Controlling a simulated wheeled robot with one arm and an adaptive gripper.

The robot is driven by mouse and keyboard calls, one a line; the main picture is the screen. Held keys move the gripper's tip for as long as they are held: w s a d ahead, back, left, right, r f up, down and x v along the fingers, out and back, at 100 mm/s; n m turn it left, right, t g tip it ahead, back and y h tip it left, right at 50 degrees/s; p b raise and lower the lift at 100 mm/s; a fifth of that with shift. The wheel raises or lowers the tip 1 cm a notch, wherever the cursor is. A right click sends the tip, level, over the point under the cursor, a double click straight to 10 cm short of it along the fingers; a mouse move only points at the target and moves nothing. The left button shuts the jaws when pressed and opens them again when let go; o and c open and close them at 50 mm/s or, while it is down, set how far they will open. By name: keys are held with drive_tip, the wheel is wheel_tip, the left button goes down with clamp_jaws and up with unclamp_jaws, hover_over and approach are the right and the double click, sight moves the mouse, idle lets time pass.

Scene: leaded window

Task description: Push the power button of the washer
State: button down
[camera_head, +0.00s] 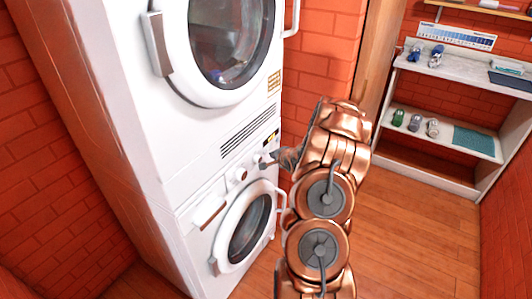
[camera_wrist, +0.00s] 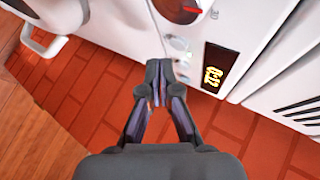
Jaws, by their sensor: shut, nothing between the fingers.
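The white washer (camera_head: 215,225) is the lower unit of a white stack, its round door closed. Its control panel has knobs in the head view, with my gripper (camera_head: 272,160) at the panel's right part. In the wrist view my gripper (camera_wrist: 158,68) is shut and empty, its tips close to the panel's small round buttons (camera_wrist: 178,43). I cannot tell which button is power, or whether the tips touch the panel.
The upper unit (camera_head: 175,110) of the stack, with its round door, stands above the washer. A white shelf (camera_head: 445,145) with small items is at the right. The wooden floor (camera_head: 410,240) is clear between them. Red brick walls (camera_head: 40,150) enclose the place.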

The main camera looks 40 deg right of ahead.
drive_tip(key=shift+s+d+p, duration=0.25)
drive_tip(key=shift+s+p, duration=0.1)
drive_tip(key=shift+s, duration=0.5)
drive_tip(key=shift+s+d+p, duration=0.3)
drive_tip(key=shift+s+p, duration=0.1)
drive_tip(key=shift+s, duration=0.5)
drive_tip(key=shift+s+d+p, duration=0.25)
drive_tip(key=shift+s+p, duration=0.1)
drive_tip(key=shift+s, duration=0.5)
drive_tip(key=shift+a, duration=0.1)
